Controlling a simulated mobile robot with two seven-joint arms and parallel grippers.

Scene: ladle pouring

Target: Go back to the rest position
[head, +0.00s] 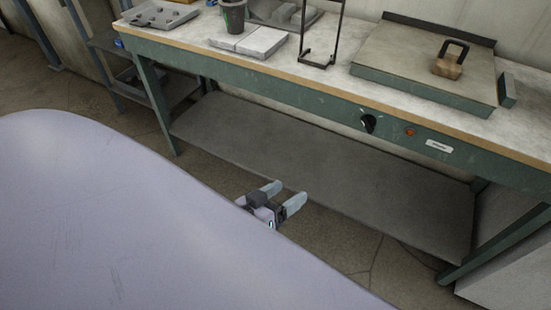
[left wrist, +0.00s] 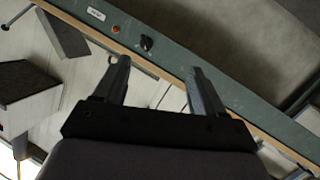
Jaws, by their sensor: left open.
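My left gripper (head: 289,192) is in the lower middle of the head view. It is empty, with its two pale fingers apart, and shows in front of the bench's lower shelf, below the tabletop's front edge. In the left wrist view its two dark fingers (left wrist: 158,68) are also spread with nothing between them. The green bench (left wrist: 225,95) runs slantwise behind them. My right gripper is in neither view. No ladle can be made out for sure.
The bench (head: 310,105) carries a dark cup (head: 233,16), pale blocks (head: 262,42), a black wire frame (head: 303,40), a metal tray (head: 158,15) and a flat plate (head: 400,55) bearing a wooden block with a black handle (head: 449,66). The lower shelf (head: 330,165) looks empty.

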